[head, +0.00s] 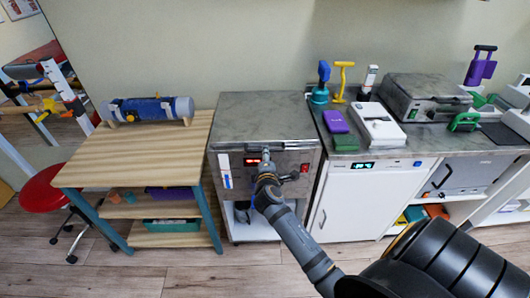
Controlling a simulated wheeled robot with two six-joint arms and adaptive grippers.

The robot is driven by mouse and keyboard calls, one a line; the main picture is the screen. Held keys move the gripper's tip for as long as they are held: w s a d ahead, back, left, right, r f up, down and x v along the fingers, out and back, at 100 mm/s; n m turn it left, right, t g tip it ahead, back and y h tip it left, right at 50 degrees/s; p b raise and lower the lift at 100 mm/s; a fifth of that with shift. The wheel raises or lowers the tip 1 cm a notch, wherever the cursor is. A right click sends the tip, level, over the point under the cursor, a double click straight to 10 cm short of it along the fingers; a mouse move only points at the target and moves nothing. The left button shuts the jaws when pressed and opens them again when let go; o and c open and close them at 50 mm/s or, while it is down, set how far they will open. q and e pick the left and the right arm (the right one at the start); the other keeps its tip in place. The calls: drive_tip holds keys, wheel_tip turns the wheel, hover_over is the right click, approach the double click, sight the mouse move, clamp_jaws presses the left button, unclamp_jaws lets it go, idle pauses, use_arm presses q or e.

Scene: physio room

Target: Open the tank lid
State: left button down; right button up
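The tank (222,165) is a steel cabinet in the middle of the head view, with a red-lit display and a red switch on its front. Its flat grey lid (265,110) lies level on top and looks closed. My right arm comes in from the lower right. My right gripper (265,160) is at the tank's front, just below the lid's front edge, near the display. It covers part of the front panel, and its fingers are too small to tell whether they are open, shut or touching anything. My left gripper is not in view.
A wooden table (110,165) with a blue roll (150,108) stands left of the tank; a red stool (45,188) is beyond it. On the right, a counter over a white cabinet (365,195) holds tools and a steel case (425,97). Floor before the table is clear.

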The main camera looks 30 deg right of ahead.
drive_tip(key=shift+x, duration=1.2)
drive_tip(key=shift+c, duration=0.2)
clamp_jaws()
